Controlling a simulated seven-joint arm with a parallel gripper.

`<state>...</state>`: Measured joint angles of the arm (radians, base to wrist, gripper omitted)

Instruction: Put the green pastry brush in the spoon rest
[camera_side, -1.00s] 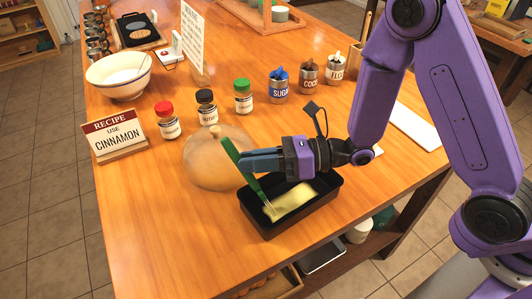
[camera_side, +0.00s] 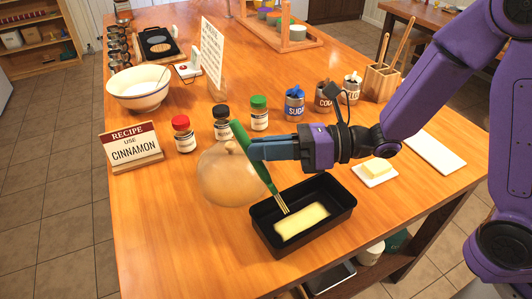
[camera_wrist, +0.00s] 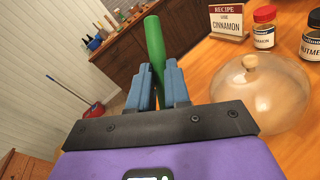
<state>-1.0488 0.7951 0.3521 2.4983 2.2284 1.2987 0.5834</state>
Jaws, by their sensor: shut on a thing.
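The green pastry brush (camera_side: 242,140) is gripped between the blue fingers of my gripper (camera_side: 256,152). It is tilted, handle end up and bristles down, over the black loaf pan (camera_side: 341,217). The bristle tips show against the left part of the pan; whether they touch the pale yellow layer inside, I cannot tell. In the wrist view the green handle (camera_wrist: 154,45) stands up between the fingers of my gripper (camera_wrist: 158,82). I cannot pick out the spoon rest with certainty in either view.
A clear dome (camera_side: 228,182) stands close left of the brush. Behind are spice jars (camera_side: 222,122) and labelled tins (camera_side: 294,106). A butter dish (camera_side: 368,184) and white slab (camera_side: 434,153) lie at right. The recipe sign (camera_side: 135,147) is at left. The front left table is clear.

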